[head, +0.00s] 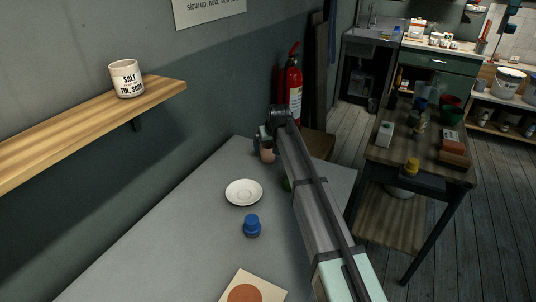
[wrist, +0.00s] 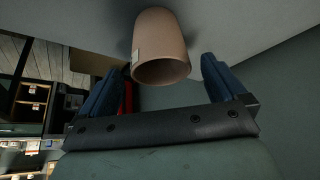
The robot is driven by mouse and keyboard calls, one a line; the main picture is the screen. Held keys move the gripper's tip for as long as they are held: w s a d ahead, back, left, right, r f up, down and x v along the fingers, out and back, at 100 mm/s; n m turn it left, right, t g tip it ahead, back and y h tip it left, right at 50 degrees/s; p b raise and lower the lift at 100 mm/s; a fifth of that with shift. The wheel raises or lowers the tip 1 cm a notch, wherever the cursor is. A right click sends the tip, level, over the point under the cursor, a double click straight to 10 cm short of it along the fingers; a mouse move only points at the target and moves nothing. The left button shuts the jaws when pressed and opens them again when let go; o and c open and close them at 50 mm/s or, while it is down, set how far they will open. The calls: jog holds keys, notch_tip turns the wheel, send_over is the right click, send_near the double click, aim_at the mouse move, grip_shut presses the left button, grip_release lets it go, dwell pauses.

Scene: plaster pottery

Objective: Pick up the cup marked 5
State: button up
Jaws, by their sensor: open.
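A pinkish-brown cup (head: 267,156) stands at the far end of the grey table, partly hidden by my gripper (head: 264,141). In the wrist view the cup (wrist: 161,42) shows between the two blue fingers, with its open mouth toward the camera. A small pale tag is on its side; I cannot read a number on it. My gripper (wrist: 161,68) is open, one finger on each side of the cup, with visible gaps. I cannot tell how far along the cup the fingers reach.
On the grey table (head: 165,235) are a white saucer (head: 244,192), a blue-capped jar (head: 252,226) and a card with a brown disc (head: 246,294). Something green (head: 286,185) shows beside my arm. A wooden shelf (head: 80,128) with a white labelled cup (head: 127,78) is on the left wall.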

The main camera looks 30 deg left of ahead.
jog(key=shift+s+x, duration=0.1)
jog(key=shift+x, duration=1.3)
jog(key=shift+s+x, duration=0.15)
jog(key=shift+x, duration=1.25)
jog(key=shift+d+f, duration=0.1)
jog(key=shift+d, duration=0.15)
jog(key=c, duration=1.1)
